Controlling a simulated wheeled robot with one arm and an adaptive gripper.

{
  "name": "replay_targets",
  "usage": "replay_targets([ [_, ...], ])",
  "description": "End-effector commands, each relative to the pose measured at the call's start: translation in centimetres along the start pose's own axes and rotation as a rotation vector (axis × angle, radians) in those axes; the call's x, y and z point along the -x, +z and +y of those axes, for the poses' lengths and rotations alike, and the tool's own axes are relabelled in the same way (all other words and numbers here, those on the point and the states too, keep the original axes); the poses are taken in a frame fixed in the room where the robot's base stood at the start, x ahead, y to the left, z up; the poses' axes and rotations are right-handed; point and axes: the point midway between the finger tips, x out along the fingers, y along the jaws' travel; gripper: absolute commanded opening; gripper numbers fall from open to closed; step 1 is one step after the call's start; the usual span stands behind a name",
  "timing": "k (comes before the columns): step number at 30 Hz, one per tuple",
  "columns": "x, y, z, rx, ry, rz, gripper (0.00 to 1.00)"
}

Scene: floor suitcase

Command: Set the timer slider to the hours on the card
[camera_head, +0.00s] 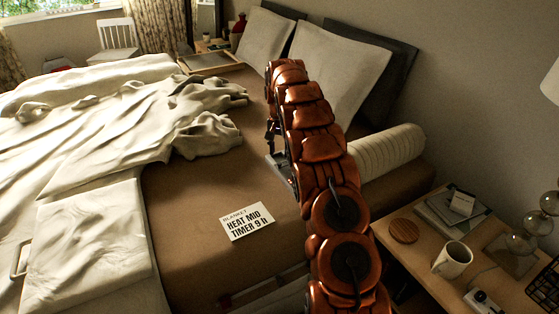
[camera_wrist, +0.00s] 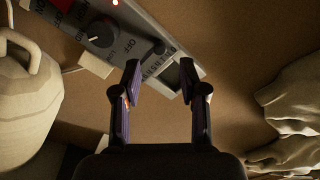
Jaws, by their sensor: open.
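The card (camera_head: 247,221) lies on the brown bed surface and reads "BLANKET, HEAT MID, TIMER 9 h". A grey control panel (camera_wrist: 122,22) shows in the wrist view, with a round dial (camera_wrist: 100,33) beside the word OFF and a lit red lamp. A row of small marks (camera_wrist: 158,62) runs along the panel, with a small dark knob (camera_wrist: 158,48) beside it; this looks like the timer slider, but its setting is unreadable. My gripper (camera_wrist: 159,68) is open, its two fingers apart over this end of the panel. In the head view my arm hides most of the panel.
Rumpled cream bedding (camera_head: 110,120) covers the left of the bed, with a folded blanket (camera_head: 90,245) in front. A bolster (camera_head: 385,152) and pillows lie behind my arm. A nightstand (camera_head: 425,262) with a mug (camera_head: 452,260) stands at right. Brown bed surface around the card is clear.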

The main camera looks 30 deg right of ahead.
Motion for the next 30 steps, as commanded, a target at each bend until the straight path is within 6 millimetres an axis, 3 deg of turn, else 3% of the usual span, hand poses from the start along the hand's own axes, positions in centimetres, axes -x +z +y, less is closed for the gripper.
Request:
replay_targets([
  [9, -4.5, 0.2, 0.0, 0.000, 0.002, -0.006, 0.42],
  [19, -4.9, 0.1, 0.0, 0.001, 0.000, -0.001, 0.42],
  [30, -4.9, 0.1, 0.0, 0.001, 0.000, -0.002, 0.04],
])
